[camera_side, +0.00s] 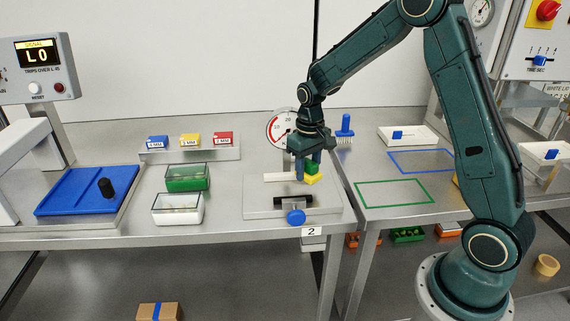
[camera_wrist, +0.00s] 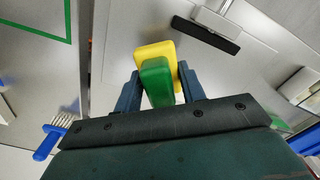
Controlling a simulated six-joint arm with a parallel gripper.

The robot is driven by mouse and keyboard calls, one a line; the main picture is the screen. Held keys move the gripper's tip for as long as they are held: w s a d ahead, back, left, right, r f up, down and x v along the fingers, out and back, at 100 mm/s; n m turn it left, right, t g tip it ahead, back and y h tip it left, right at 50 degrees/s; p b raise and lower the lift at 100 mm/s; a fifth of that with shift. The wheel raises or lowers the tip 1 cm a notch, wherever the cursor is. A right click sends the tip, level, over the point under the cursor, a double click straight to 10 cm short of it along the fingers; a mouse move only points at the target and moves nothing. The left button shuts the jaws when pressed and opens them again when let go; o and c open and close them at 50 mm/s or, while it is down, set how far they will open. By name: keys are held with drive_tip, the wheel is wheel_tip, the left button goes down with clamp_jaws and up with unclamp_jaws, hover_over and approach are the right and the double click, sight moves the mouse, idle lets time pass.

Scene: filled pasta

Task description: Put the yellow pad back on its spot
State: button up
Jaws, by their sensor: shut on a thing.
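The yellow pad (camera_side: 313,180) has a green block-shaped upper part (camera_side: 312,167). My gripper (camera_side: 308,168) is shut on the green part, with the yellow part below the fingers. The pad is over the metal plate (camera_side: 258,208) beside the dial gauge (camera_side: 281,129); I cannot tell whether it touches the plate. In the wrist view the yellow pad (camera_wrist: 155,52) sticks out past the green part (camera_wrist: 156,85), between the fingers of my gripper (camera_wrist: 159,84). Which spot is the pad's own is not marked by name.
A black bar (camera_side: 293,200) and blue knob (camera_side: 296,217) lie in front of the pad. Green (camera_side: 395,208) and blue (camera_side: 425,173) outlines on the right bench look empty. A brush (camera_side: 345,130) stands behind. Labelled blue, yellow (camera_side: 190,140) and red blocks sit on a rack left.

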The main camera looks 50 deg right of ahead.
drive_tip(key=s+d+r+m, duration=0.2)
drive_tip(key=s+d+m, duration=0.6)
drive_tip(key=d+m, duration=0.15)
drive_tip(key=m, duration=1.5)
hover_over(370, 140)
drive_tip(key=shift+s+a, duration=0.1)
drive_tip(key=shift+f, duration=0.15)
drive_tip(key=shift+f, duration=3.95)
drive_tip(key=shift+f, duration=0.15)
drive_tip(key=o, duration=0.9)
drive_tip(key=shift+o, duration=0.2)
